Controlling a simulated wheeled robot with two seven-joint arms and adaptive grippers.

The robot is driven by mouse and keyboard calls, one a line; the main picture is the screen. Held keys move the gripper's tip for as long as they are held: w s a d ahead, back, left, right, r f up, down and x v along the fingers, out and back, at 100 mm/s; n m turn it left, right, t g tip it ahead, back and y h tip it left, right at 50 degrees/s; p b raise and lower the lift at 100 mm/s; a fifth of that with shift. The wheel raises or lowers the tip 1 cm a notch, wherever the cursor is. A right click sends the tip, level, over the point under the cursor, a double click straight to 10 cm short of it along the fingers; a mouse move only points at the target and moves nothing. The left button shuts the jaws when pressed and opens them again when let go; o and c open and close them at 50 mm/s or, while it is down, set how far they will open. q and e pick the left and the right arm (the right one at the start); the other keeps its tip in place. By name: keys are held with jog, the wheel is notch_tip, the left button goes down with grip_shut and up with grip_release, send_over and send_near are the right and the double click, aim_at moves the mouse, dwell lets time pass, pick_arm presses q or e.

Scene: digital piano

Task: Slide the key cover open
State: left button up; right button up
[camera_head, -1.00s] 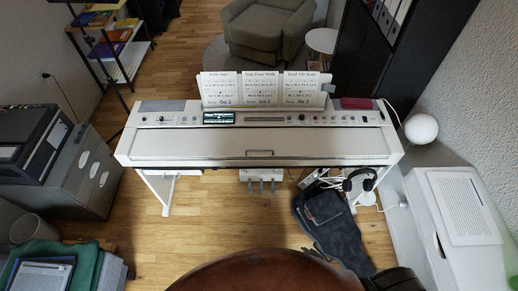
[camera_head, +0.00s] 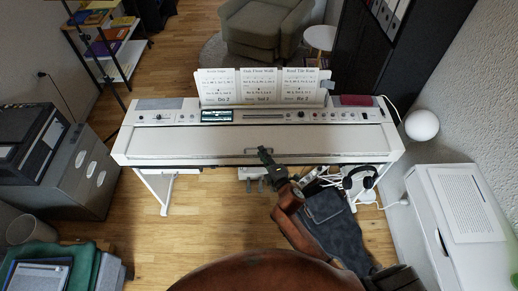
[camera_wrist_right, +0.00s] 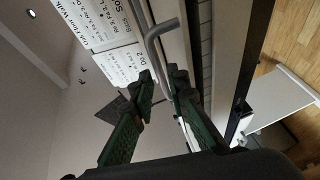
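The digital piano (camera_head: 350,116) stands in the middle of the head view. Its white key cover (camera_head: 190,142) is shut, and no keys show there. A thin bar handle (camera_head: 252,150) is at the middle of the cover's front. My right gripper (camera_head: 266,156) is at this handle, partly in front of it. In the right wrist view, the green fingers of my right gripper (camera_wrist_right: 163,76) are apart, and the grey handle (camera_wrist_right: 155,50) reaches toward the gap between them. I cannot tell whether they touch it. My left gripper is out of view.
Sheet music (camera_head: 262,86) stands on top of the piano. Headphones (camera_head: 362,176) hang under its right side. A white cabinet (camera_head: 425,200) stands at the right and a grey drawer unit (camera_head: 85,175) at the left. Wooden floor (camera_head: 205,215) is free in front.

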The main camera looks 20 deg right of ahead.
jog(key=x, duration=0.3)
jog(key=shift+w+f, duration=0.1)
jog(key=shift+f, duration=0.05)
jog(key=shift+w, duration=0.2)
jog(key=shift+c, duration=1.4)
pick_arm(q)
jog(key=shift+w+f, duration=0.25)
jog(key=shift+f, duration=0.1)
pick_arm(e)
grip_shut()
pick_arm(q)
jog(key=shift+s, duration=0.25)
